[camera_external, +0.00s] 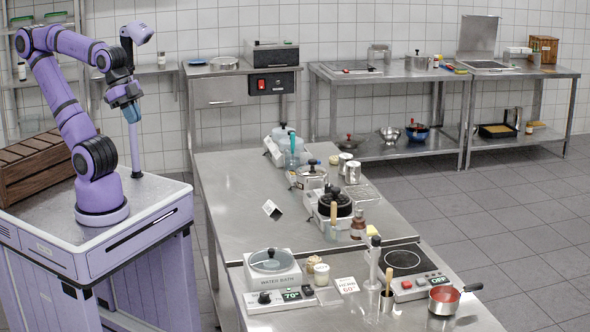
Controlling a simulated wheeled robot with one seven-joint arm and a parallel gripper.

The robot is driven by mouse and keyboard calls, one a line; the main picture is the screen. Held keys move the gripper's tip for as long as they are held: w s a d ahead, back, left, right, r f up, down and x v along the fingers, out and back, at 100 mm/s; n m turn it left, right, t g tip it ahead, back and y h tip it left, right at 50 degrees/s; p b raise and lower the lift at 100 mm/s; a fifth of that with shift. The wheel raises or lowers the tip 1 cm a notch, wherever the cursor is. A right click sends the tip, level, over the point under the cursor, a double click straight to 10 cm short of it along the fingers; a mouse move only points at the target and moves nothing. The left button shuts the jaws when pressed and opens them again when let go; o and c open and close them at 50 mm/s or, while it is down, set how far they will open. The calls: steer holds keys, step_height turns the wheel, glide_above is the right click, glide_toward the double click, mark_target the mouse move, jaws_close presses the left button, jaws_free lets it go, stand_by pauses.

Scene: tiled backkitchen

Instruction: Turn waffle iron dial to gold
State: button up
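A device with a round black top (335,203) stands on the steel table, right of the middle of the picture; it may be the waffle iron, but it is too small to be sure. No dial or gold marking can be made out on it. My gripper (132,114) hangs from the raised purple arm at the upper left, above my base. It points down and is well away from the table and its devices. Its bluish fingertips are too small to tell whether they are apart.
A water bath (271,268) and a hotplate (402,262) stand on the near table. A red-filled saucepan (445,298) is at its right corner. A steel pot (310,176) stands behind the black-topped device. A small white card (271,208) stands on the otherwise clear left part of the table (228,190).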

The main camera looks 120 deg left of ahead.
steer(key=o, duration=0.4)
steer(key=shift+w+a+r, duration=0.1)
steer(key=shift+w+r, duration=0.05)
steer(key=shift+c, duration=0.2)
steer(key=o, duration=0.6)
steer(key=shift+n, duration=0.9)
steer(key=w, duration=0.1)
steer(key=w+a+r, duration=0.1)
steer(key=w, duration=0.1)
steer(key=w+r, duration=0.1)
steer(key=w, duration=0.1)
steer(key=shift+a+r, duration=0.2)
steer(key=shift+a, duration=0.2)
steer(key=w+a+f+n+g+y, duration=0.15)
steer(key=w+a+n, duration=0.25)
steer(key=w+a, duration=0.7)
steer(key=w+a+r+n+g+h, duration=0.15)
steer(key=w+a+n, duration=0.25)
steer(key=w+a, duration=0.6)
steer(key=n+g, duration=0.2)
steer(key=n, duration=0.6)
glide_above(329, 185)
step_height(329, 185, down, 26)
steer(key=shift+a+f, duration=0.1)
steer(key=shift+f, duration=0.4)
step_height(329, 185, down, 10)
steer(key=shift+r, duration=0.15)
